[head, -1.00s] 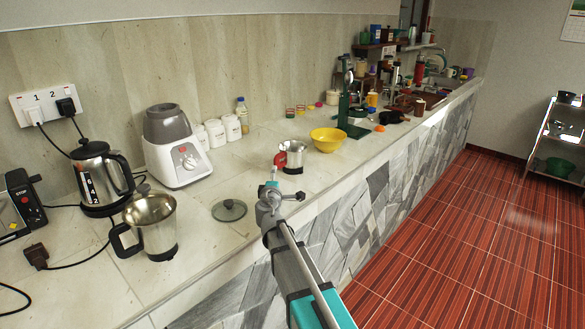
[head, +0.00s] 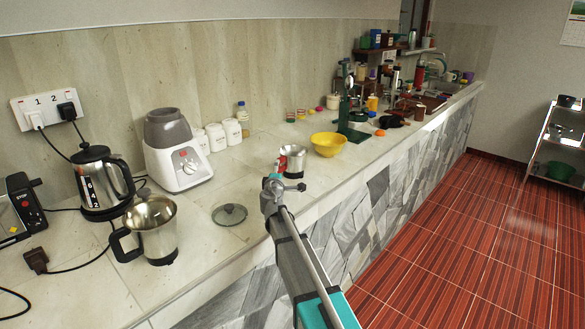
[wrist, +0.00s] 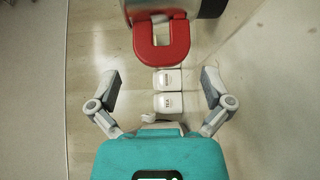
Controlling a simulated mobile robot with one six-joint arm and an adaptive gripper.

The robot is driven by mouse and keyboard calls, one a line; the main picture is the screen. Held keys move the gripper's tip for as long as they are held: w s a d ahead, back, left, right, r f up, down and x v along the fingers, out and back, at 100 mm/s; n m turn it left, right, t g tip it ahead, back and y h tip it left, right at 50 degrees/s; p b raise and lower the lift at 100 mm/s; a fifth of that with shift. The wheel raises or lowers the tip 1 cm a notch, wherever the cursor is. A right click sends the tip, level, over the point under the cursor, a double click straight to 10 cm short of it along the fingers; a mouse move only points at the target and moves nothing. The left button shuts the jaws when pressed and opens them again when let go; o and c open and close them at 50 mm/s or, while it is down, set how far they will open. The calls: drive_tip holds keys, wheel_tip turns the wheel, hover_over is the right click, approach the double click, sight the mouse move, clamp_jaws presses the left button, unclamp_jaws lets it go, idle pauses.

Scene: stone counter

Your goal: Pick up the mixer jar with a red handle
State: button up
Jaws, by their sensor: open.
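The steel mixer jar (head: 295,158) stands upright on the counter near its front edge. Its red handle (head: 280,163) is on its left side in the head view. In the wrist view the red handle (wrist: 161,47) is a U-shaped loop at the top centre, with part of the jar's steel body above it. My gripper (wrist: 160,83) is open and empty. Its two fingers stand wide apart, left and right, with the handle ahead between their lines. In the head view my gripper (head: 272,184) is just in front of the jar, and its fingers are hard to make out.
A yellow bowl (head: 328,144) stands right behind the jar. A mixer base (head: 177,152) and white canisters (head: 216,137) stand towards the wall.

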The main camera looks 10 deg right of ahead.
sight(290, 164)
drive_tip(key=shift+w+d, duration=0.15)
drive_tip(key=shift+w, duration=0.35)
drive_tip(key=shift+x, duration=2.6)
drive_tip(key=shift+f, duration=0.1)
drive_tip(key=c, duration=1.2)
